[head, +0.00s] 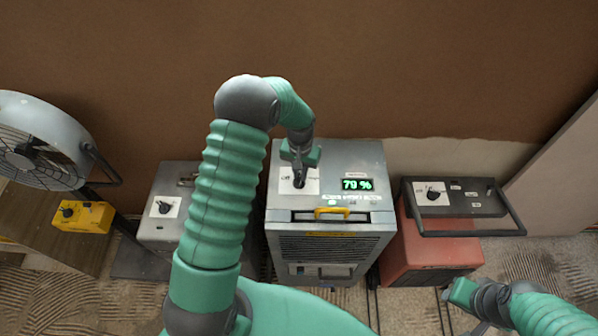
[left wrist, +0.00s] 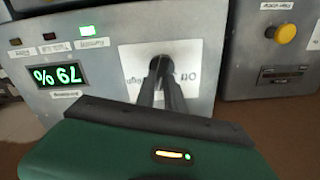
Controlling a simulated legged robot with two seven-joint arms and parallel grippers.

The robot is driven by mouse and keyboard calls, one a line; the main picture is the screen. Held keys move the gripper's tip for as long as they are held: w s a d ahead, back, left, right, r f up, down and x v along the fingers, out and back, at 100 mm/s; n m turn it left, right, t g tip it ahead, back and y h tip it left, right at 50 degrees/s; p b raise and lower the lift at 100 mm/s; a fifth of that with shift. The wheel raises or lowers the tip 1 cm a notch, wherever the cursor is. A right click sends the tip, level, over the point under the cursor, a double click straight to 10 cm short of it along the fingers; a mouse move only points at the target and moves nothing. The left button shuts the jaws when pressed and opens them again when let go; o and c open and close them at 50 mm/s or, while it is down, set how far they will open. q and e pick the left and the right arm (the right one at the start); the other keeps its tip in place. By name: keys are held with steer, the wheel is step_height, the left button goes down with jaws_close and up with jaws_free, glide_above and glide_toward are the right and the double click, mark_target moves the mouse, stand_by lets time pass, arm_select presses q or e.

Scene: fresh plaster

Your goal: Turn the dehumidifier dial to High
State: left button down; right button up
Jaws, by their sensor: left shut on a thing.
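The dehumidifier is the grey metal box (head: 330,217) in the middle of the head view, with a green display (head: 357,184) that seems to read 79 %. Its black dial (head: 299,182) sits on a white label plate on the top left. My left gripper (head: 300,172) reaches down from above and is shut on the dial. In the left wrist view its fingers (left wrist: 162,88) close on the dial over the white plate (left wrist: 190,62), which appears upside down. The fingers hide most of the dial, so its pointer cannot be read. My right gripper (head: 468,296) is low at the right, away from the dehumidifier.
A grey box with a dial (head: 165,206) stands to the left, and a red machine with a dial (head: 432,195) and black handle to the right. A fan (head: 40,140) and yellow box (head: 82,221) are far left. A brown wall is behind.

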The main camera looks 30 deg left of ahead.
arm_select(q)
steer(key=m, duration=0.4)
steer(key=shift+s+d+f+m, duration=0.1)
steer(key=shift+s+d+m, duration=0.1)
steer(key=shift+d+m, duration=0.1)
steer(key=shift+s+m+p, duration=0.1)
steer(key=shift+m+p, duration=0.2)
steer(key=shift+m, duration=1.6)
steer(key=c, duration=1.8)
jaws_free()
steer(key=o, duration=0.4)
steer(key=shift+c, duration=0.2)
